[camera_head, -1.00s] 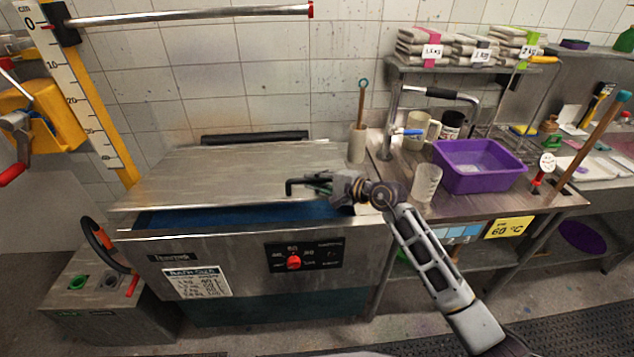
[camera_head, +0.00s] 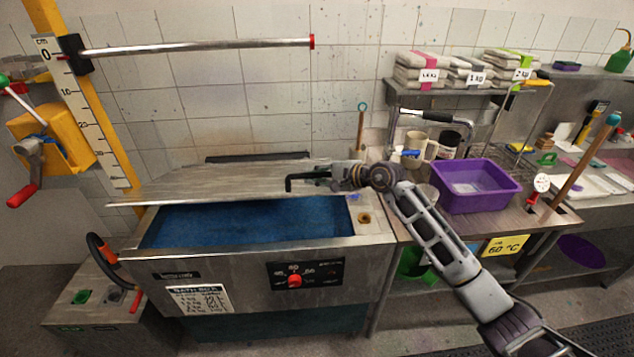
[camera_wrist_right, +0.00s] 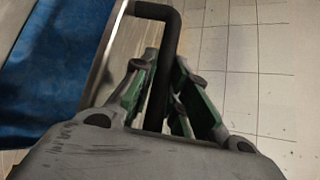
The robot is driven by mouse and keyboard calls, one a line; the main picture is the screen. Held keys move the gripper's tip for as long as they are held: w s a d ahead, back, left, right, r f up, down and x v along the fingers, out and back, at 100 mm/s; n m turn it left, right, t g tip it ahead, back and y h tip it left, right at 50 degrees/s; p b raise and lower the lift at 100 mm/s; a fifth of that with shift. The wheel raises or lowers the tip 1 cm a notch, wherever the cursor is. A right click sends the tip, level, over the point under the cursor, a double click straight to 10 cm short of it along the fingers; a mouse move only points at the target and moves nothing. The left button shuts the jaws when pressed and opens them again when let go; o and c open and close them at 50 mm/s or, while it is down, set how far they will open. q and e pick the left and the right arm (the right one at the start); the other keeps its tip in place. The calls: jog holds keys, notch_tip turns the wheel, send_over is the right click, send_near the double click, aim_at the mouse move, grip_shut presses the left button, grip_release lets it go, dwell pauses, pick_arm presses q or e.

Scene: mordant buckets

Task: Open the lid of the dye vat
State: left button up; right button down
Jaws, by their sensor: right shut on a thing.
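The dye vat (camera_head: 230,257) is a steel tank on the left, with blue dye (camera_head: 250,222) showing through its front opening. Its metal lid (camera_head: 220,183) is tilted up, its front edge raised above the rim and its back by the wall. My right gripper (camera_head: 318,176) is at the lid's front right, shut on the dark lid handle (camera_head: 295,182). In the right wrist view the handle (camera_wrist_right: 158,70) passes between the fingers, with the blue dye to the left. My left gripper is not seen.
A steel bench on the right holds a purple basin (camera_head: 474,186) and mugs (camera_head: 415,145). A horizontal bar (camera_head: 200,45) on a yellow scale post (camera_head: 85,110) spans above the vat. A grey box (camera_head: 90,300) stands at the vat's left.

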jog(key=w+r+g, duration=0.1)
jog(key=w+r, duration=0.5)
jog(key=r, duration=0.3)
jog(key=shift+m+p, duration=0.3)
jog(key=shift+p, duration=0.05)
